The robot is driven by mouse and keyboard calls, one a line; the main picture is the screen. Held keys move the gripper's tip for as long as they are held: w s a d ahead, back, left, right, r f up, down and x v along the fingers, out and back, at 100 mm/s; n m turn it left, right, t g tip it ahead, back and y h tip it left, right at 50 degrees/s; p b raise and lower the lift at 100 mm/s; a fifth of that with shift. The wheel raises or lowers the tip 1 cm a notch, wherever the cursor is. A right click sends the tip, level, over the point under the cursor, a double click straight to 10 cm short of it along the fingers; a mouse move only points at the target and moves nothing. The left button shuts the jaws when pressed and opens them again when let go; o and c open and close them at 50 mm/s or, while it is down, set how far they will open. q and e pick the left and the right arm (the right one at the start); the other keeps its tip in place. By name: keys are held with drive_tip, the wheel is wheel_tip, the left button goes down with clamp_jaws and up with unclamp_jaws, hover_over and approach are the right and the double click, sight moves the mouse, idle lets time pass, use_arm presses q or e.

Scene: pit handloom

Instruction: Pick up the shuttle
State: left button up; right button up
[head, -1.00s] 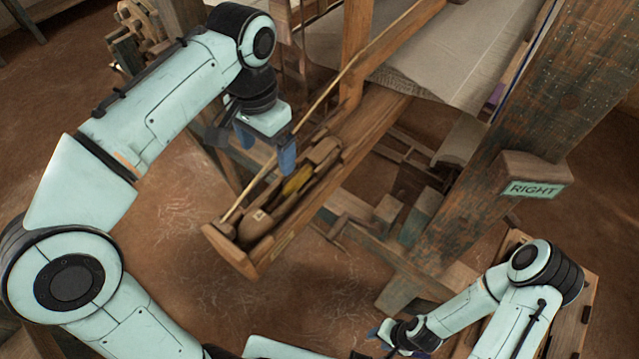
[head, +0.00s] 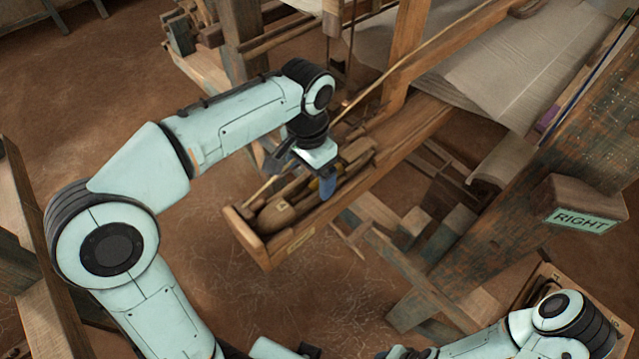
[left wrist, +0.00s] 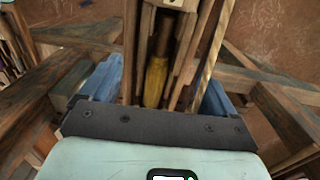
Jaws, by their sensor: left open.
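The shuttle (head: 272,216) is a brown wooden boat shape lying in the open wooden shuttle box (head: 245,238) at the end of the loom beam. My left gripper (head: 302,178) is right over its middle, with blue fingers pointing down, open. In the head view the gripper covers part of the shuttle. In the left wrist view the shuttle's yellow bobbin (left wrist: 156,80) lies between the two blue fingers, one on each side. I cannot tell whether they touch the shuttle. My right gripper (head: 398,353) is partly cut off at the bottom edge; its jaws are unclear.
A pale cloth (head: 500,85) is stretched on the loom behind. A thin stick (head: 370,90) runs slanting above the box. Bare floor lies in front of the box.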

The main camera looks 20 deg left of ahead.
sight(311, 187)
use_arm(q)
drive_tip(key=shift+f, duration=1.55)
drive_tip(key=c, duration=1.2)
drive_tip(key=shift+r, duration=0.1)
drive_tip(key=shift+c, duration=0.6)
drive_tip(key=shift+r, duration=0.15)
